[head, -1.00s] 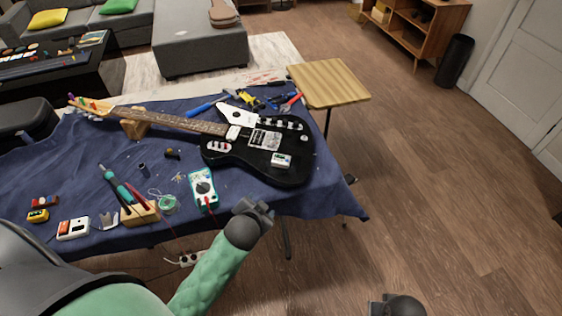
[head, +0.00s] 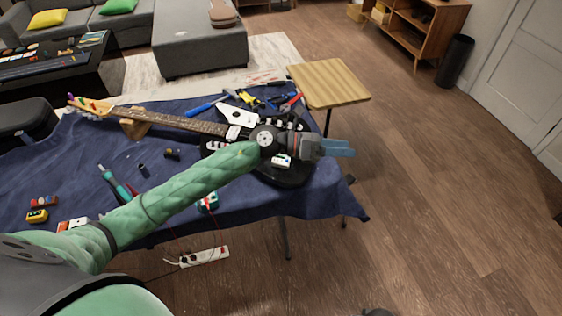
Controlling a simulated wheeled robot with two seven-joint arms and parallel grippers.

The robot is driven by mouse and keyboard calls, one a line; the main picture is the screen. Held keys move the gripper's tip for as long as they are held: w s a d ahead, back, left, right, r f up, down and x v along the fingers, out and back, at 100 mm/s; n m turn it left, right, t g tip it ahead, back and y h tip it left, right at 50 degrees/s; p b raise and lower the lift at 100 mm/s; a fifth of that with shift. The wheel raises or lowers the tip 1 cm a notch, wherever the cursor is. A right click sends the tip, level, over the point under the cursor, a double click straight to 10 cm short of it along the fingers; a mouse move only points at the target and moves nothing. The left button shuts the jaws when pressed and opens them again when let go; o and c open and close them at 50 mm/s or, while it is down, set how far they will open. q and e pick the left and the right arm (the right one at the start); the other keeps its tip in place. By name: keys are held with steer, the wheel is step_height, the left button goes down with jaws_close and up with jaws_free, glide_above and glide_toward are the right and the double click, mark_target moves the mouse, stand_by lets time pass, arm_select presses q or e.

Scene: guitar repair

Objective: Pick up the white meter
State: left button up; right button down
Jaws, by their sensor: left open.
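A white-and-teal meter (head: 208,203) lies near the front edge of the blue-covered table; my left forearm hides most of it. A small white box (head: 72,224) with a red part lies at the front left, also partly covered by my arm. Another small white device with a green face (head: 281,160) sits on the black guitar's body. My left gripper (head: 340,148) is open and empty, its blue fingers pointing right past the guitar's right end. Only a dark sliver of my right arm shows at the bottom edge; its fingers are out of the picture.
The black guitar (head: 290,178) lies across the blue cloth (head: 320,195), neck on a wooden rest. Pliers and other tools (head: 250,99) lie behind it. A wooden-topped stand (head: 330,82) is beyond the table's right end. A power strip (head: 203,256) lies on the floor; floor at right is clear.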

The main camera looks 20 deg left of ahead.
arm_select(q)
steer(key=w+a+f+m+g+y, duration=0.2)
steer(key=a+f+m+g+y, duration=0.1)
steer(key=a+f+m+y, duration=0.35)
steer(key=m+y, duration=0.1)
steer(key=y, duration=0.6)
glide_toward(281, 159)
steer(key=shift+s+d+f, duration=0.15)
steer(key=shift+d+f, duration=0.3)
steer(key=shift+d, duration=0.15)
steer(key=shift+a+f, duration=0.2)
steer(key=shift+p+x, duration=0.45)
steer(key=shift+x, duration=0.55)
steer(key=p+x, duration=0.1)
steer(key=x, duration=0.1)
steer(key=p+x, duration=0.2)
steer(key=shift+w+a+f, duration=0.1)
steer(key=shift+w+f, duration=0.15)
steer(key=shift+f, duration=0.5)
arm_select(e)
steer(key=s+f, duration=0.2)
steer(key=f, duration=0.7)
steer(key=s+d+f, duration=0.1)
steer(key=s+f, duration=0.2)
steer(key=f, duration=0.7)
steer(key=shift+s+d, duration=0.15)
steer(key=shift+d, duration=0.05)
arm_select(q)
steer(key=c, duration=1.2)
